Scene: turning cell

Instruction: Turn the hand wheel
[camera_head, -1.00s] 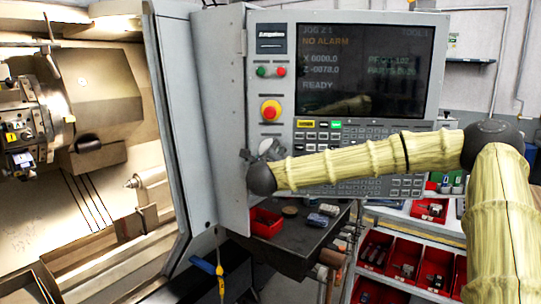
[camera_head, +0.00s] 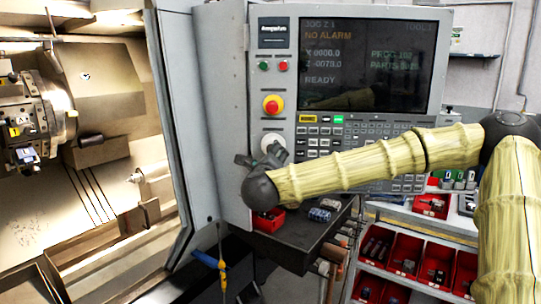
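The hand wheel (camera_head: 271,141) is a small pale round knob on the grey control panel, below the red emergency stop button. Its lower part is hidden behind my gripper. My gripper (camera_head: 262,157) is dark grey, at the panel's lower left, with its fingers pointing at the panel just below and in front of the wheel. Whether the fingers touch the wheel is not clear, nor how far apart they are. The panel's screen (camera_head: 357,65) reads NO ALARM and READY, with X and Z values.
The red emergency stop button (camera_head: 273,105) sits close above the wheel, with rows of keys (camera_head: 340,130) to the right. Below are a dark table (camera_head: 300,244) with a red bin (camera_head: 268,222) and a rack of red bins (camera_head: 408,254). The open lathe chamber (camera_head: 75,215) is at left.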

